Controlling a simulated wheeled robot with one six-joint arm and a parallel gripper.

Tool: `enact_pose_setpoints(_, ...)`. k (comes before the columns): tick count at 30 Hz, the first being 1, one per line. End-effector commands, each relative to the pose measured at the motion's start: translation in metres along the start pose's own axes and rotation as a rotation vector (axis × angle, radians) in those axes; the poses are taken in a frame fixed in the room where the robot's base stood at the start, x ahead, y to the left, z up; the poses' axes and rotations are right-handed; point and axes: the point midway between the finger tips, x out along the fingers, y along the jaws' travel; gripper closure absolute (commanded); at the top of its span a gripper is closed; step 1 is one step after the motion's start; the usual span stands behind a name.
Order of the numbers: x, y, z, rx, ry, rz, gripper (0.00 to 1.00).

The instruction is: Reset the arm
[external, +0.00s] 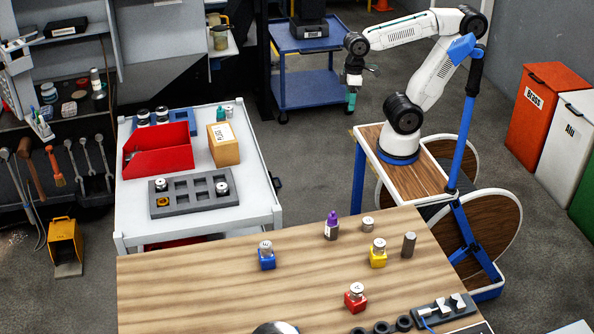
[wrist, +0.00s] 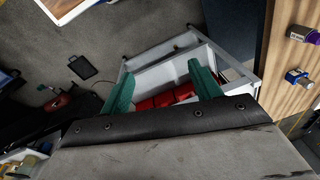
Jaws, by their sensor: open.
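My arm (external: 436,70) stands on its wood-topped base at the right of the external view. It is raised and reaches left, with its wrist hanging down. My gripper (external: 351,103) points down over the open floor between the blue cart and the wooden table, clear of everything. In the wrist view my gripper (wrist: 160,72) shows two green fingers spread apart with nothing held between them.
A white cart (external: 262,190) holds a red bin (external: 158,150) and grey tray (external: 165,208). A blue cart (external: 305,88) stands behind.

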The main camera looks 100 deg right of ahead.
Motion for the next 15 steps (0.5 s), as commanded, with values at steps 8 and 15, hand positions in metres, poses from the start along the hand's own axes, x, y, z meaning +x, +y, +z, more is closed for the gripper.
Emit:
enact_pose_setpoints(8, 0.012, 0.013, 0.037, -0.209, 0.033, 0.085, 0.37)
enact_pose_setpoints(15, 0.012, 0.013, 0.037, -0.211, 0.034, 0.085, 0.37)
